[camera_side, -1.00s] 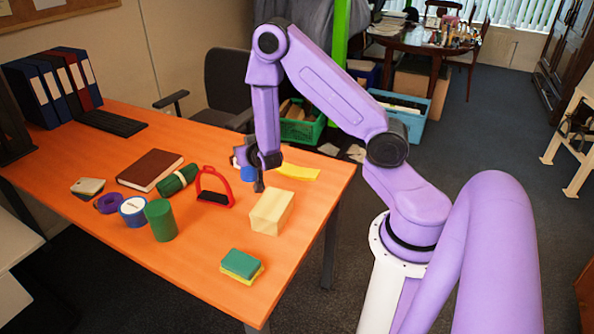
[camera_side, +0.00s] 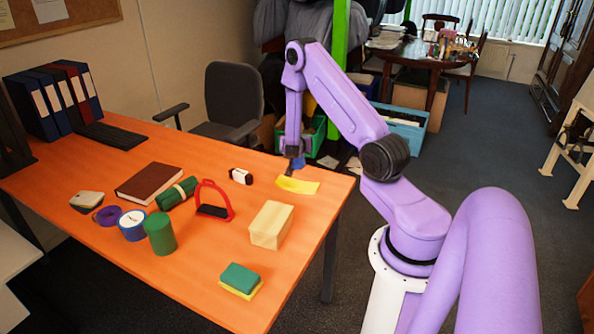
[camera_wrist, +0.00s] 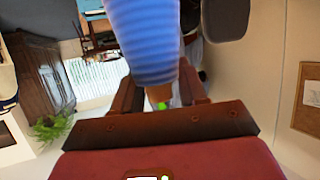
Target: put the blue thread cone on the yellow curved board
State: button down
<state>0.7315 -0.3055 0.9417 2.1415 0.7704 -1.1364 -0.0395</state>
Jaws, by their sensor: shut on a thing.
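The blue thread cone shows large and ribbed in the wrist view (camera_wrist: 143,42) and as a small blue patch in the side view (camera_side: 299,162). My gripper (camera_side: 292,168) is shut on the cone, with its fingers on either side of it in the wrist view (camera_wrist: 160,88). The yellow curved board (camera_side: 298,186) lies near the table's far right edge. In the side view the cone appears just above and behind the board; I cannot tell whether it is directly over it. The cone's lower part is hidden by my gripper.
A black-and-white object (camera_side: 241,176) lies left of the board. A red stirrup-shaped item (camera_side: 228,206) and a pale block (camera_side: 271,225) stand nearer. The orange table's (camera_side: 200,285) front is mostly clear.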

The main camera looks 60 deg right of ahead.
jog(key=shift+f, duration=3.15)
jog(key=shift+f, duration=0.2)
jog(key=c, duration=0.6)
grip_release()
jog(key=shift+r, duration=0.1)
